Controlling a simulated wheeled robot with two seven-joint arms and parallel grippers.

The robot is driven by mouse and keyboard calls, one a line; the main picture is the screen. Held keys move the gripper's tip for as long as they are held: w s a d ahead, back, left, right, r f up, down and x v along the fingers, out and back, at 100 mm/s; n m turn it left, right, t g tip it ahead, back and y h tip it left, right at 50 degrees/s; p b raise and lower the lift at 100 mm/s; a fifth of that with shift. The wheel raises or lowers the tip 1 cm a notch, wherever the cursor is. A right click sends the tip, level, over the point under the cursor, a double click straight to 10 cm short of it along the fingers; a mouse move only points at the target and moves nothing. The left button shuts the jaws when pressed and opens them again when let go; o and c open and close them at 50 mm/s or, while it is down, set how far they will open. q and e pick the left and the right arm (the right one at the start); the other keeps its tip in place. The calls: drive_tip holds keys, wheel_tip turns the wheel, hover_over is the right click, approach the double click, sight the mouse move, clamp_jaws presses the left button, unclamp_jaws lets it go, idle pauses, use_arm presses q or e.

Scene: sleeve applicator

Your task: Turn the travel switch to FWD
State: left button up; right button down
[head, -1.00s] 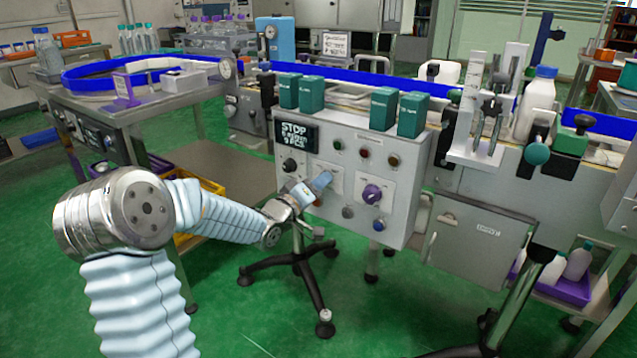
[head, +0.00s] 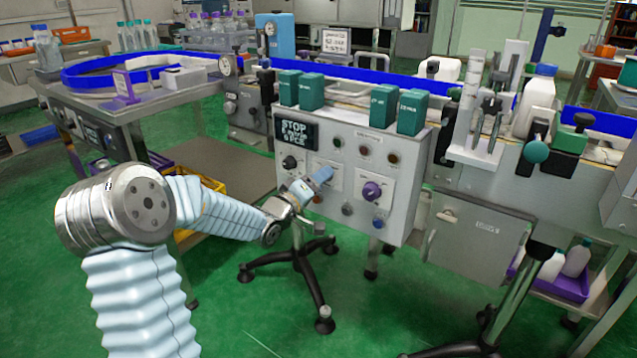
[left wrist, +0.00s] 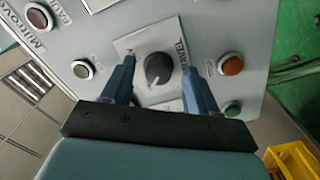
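The travel switch (left wrist: 159,68) is a round black knob on a pale plate lettered "TRAVEL", seen in the left wrist view. A small light mark shows at its lower edge, but the position lettering is too small to read. My left gripper (left wrist: 157,66) is open, with one blue finger on each side of the knob and a visible gap on both sides. In the head view my left gripper (head: 321,177) is at the front of the grey control box (head: 404,222) and hides the switch. My right gripper is in neither view.
Green floor is open in front.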

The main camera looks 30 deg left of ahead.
use_arm(q)
drive_tip(key=s+a, duration=0.1)
drive_tip(key=s, duration=1.2)
drive_tip(key=shift+s, duration=0.4)
drive_tip(key=w+d+f+m+g+h, duration=0.1)
drive_tip(key=d+f+g, duration=0.4)
drive_tip(key=f, duration=0.7)
drive_tip(key=d+f+m+g+h, duration=0.1)
drive_tip(key=d+f+m+g, duration=0.15)
drive_tip(key=d+f, duration=0.75)
drive_tip(key=s+d+f+m+g, duration=0.2)
drive_tip(key=s+d+f+g, duration=0.3)
drive_tip(key=s+f, duration=0.3)
drive_tip(key=s+d+f+m+g+h, duration=0.1)
drive_tip(key=s+d+f+m+g, duration=0.2)
drive_tip(key=s+d+f, duration=0.4)
wheel_tip(320, 180, down, 4)
drive_tip(key=shift+s+f+g, duration=0.25)
drive_tip(key=shift+s+g, duration=0.6)
drive_tip(key=shift+s, duration=0.3)
drive_tip(key=shift+m, duration=0.25)
